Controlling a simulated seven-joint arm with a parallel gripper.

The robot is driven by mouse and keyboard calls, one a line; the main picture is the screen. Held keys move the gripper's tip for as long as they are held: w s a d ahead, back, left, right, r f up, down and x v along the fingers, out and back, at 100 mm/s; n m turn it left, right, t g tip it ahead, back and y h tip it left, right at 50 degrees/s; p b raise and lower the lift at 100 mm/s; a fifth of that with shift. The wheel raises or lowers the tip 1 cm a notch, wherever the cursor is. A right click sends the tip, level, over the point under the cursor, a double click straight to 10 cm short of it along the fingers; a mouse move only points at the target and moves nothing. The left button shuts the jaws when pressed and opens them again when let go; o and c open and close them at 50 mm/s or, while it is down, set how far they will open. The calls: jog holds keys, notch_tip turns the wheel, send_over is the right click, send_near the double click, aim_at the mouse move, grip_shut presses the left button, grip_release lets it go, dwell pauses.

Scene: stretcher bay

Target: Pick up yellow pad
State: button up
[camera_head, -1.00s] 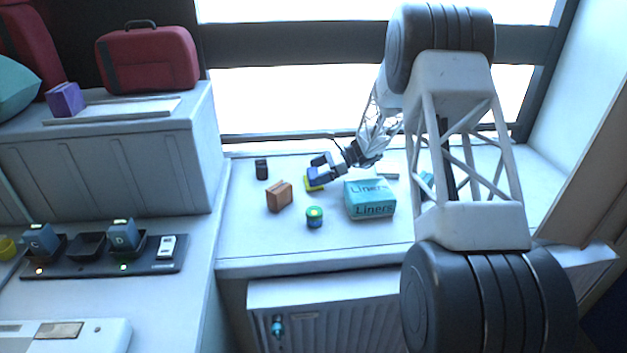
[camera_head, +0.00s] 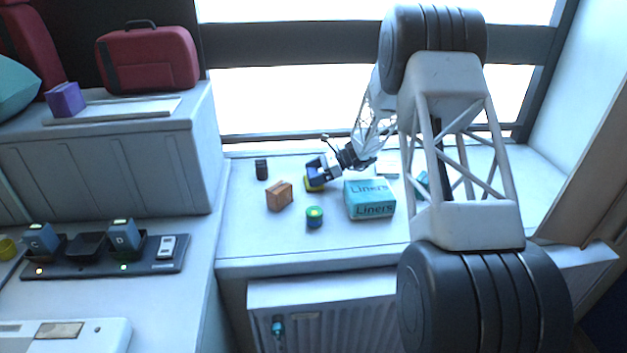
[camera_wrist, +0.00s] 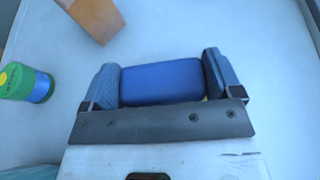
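The yellow pad (camera_head: 309,187) lies on the white counter by the window, mostly hidden by my gripper (camera_head: 316,172) in the head view. In the wrist view, a blue block-like surface (camera_wrist: 161,82) fills the space between the two fingers of my gripper (camera_wrist: 162,78). A thin sliver of yellow shows beside the right finger. Whether the blue surface is part of the pad is unclear. The fingers stand apart on either side of it, with little or no gap. Whether they press on it cannot be told.
A brown box (camera_head: 279,195) and a green-and-blue can (camera_head: 314,217) stand close in front. A teal Liners box (camera_head: 369,199) stands to the right, near my gripper. A small black object (camera_head: 261,169) is at the left. The counter's front left is clear.

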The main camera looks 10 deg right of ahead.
aim_at(314, 172)
jog(key=shift+c, duration=0.8)
jog(key=shift+r, duration=5.05)
